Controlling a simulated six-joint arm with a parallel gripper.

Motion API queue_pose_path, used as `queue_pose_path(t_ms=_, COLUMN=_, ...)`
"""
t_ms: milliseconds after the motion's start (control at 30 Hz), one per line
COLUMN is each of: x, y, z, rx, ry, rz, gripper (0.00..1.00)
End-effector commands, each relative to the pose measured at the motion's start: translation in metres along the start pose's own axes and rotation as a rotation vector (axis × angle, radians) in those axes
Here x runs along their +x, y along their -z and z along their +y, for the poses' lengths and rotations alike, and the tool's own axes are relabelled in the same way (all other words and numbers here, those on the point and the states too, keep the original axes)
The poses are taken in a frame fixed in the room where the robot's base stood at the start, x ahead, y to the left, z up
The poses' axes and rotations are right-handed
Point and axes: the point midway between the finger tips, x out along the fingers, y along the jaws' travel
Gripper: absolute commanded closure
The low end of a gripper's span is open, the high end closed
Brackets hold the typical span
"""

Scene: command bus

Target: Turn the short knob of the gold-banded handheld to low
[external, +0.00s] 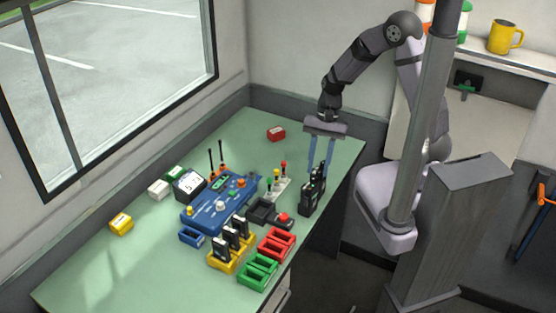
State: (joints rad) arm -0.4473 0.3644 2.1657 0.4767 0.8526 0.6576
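Black handhelds (312,193) stand upright at the right edge of the green table. More dark handhelds (234,238) stand in a yellow rack near the front. I cannot make out a gold band on any of them, and the short knob is too small to tell. My gripper (319,170) points straight down over the black handhelds at the right edge. Its two long blue-grey fingers are apart, with their tips close to the handheld tops. I cannot tell whether they touch anything, and nothing visible is held between them.
A blue control box (219,205) with knobs sits mid-table. Small levers (277,183) and a black unit with a red button (282,218) stand near the handhelds. Red (277,244) and green (258,270) trays lie in front. A red block (276,134) lies behind. The table's left front is clear.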

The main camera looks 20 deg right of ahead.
Motion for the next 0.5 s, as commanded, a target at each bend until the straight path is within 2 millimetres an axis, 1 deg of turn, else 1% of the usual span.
queue_pose_path(t_ms=100, x=0.0085, y=-0.0005, z=0.0002, rx=0.000, ry=-0.001, rz=-0.001, gripper=0.70)
queue_pose_path(t_ms=200, x=0.0117, y=0.0001, z=0.0001, rx=0.000, ry=0.000, rz=0.001, gripper=0.70)
queue_pose_path(t_ms=467, x=0.0126, y=0.0002, z=0.0001, rx=0.001, ry=0.001, rz=0.001, gripper=0.70)
queue_pose_path(t_ms=500, x=0.0126, y=0.0002, z=0.0001, rx=0.001, ry=0.001, rz=0.001, gripper=0.80)
